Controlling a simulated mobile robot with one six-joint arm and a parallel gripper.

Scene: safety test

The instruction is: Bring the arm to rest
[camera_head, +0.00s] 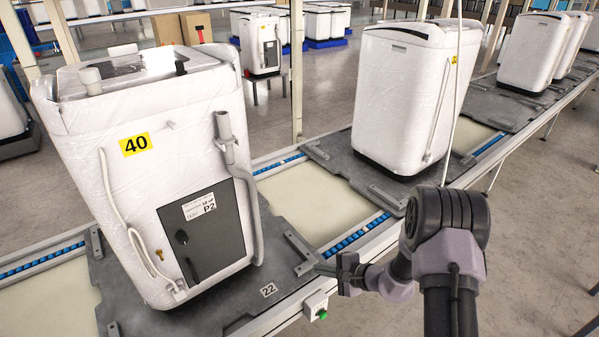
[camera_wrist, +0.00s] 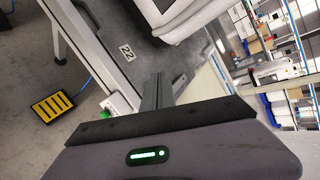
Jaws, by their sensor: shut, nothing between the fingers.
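My arm reaches in from the lower right of the head view, bent at a dark joint. My gripper (camera_head: 328,268) is at its left end, beside the front edge of the conveyor and just right of the white machine (camera_head: 165,150) marked 40. The gripper looks shut and holds nothing. In the wrist view its dark fingers (camera_wrist: 154,88) show as one narrow bar above the wrist housing, which has a lit green strip. The fingertips appear over the edge of the grey pallet (camera_wrist: 185,62) marked 22; I cannot tell the gap.
A second white machine (camera_head: 405,95) stands on its own pallet further right, with more behind. A green button box (camera_head: 318,307) sits on the conveyor's front rail. A yellow-and-black pedal (camera_wrist: 52,105) lies on the floor. Open floor (camera_head: 540,240) is at the right.

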